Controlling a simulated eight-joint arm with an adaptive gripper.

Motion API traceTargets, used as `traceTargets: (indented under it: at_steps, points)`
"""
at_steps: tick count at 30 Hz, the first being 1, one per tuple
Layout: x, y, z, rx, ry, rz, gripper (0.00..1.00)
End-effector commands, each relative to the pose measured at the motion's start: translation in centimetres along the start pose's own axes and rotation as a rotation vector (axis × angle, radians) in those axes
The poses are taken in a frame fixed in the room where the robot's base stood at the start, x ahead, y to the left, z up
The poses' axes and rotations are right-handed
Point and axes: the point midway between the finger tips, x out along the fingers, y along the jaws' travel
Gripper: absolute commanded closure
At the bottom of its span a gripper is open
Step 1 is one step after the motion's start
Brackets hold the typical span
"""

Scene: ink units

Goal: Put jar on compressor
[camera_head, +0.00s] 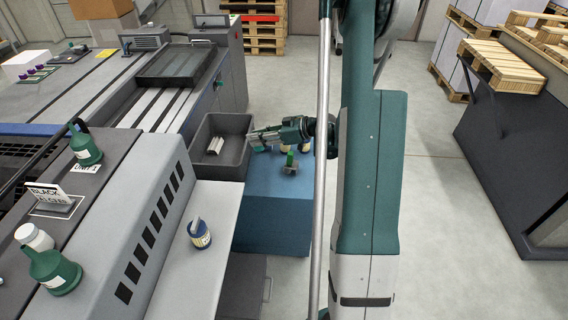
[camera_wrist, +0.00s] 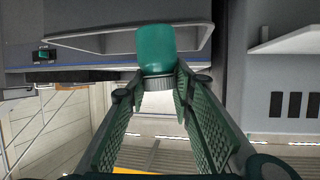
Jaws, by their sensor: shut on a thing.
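My gripper (camera_head: 256,139) reaches left in the head view, over the edge between the grey bin and the blue cabinet. In the wrist view, my gripper (camera_wrist: 158,86) is shut on a green jar (camera_wrist: 155,48) with a grey ribbed cap. The jar sits between the fingertips, with its green body beyond them and its cap towards my palm. In the head view, the held jar is small and hard to make out at the fingertips. I cannot tell for certain which unit is the compressor.
A grey bin (camera_head: 203,168) holds a pale object. The blue cabinet (camera_head: 272,203) carries several small containers and a green-topped item (camera_head: 290,160). A can (camera_head: 199,234) stands on a pale shelf (camera_head: 180,280). Green bottles (camera_head: 86,149) stand on the grey machine.

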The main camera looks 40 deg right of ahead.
Motion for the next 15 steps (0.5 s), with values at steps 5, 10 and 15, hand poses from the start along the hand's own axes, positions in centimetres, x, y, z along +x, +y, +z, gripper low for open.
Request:
traceTargets:
  at_steps: [5,10,15]
  points:
    - [1.2,0.2,3.0,0.000,0.000,0.000,0.93]
    - [2.1,0.2,5.2,0.000,0.000,0.000,0.93]
    - [2.6,0.2,6.5,0.000,0.000,0.000,0.93]
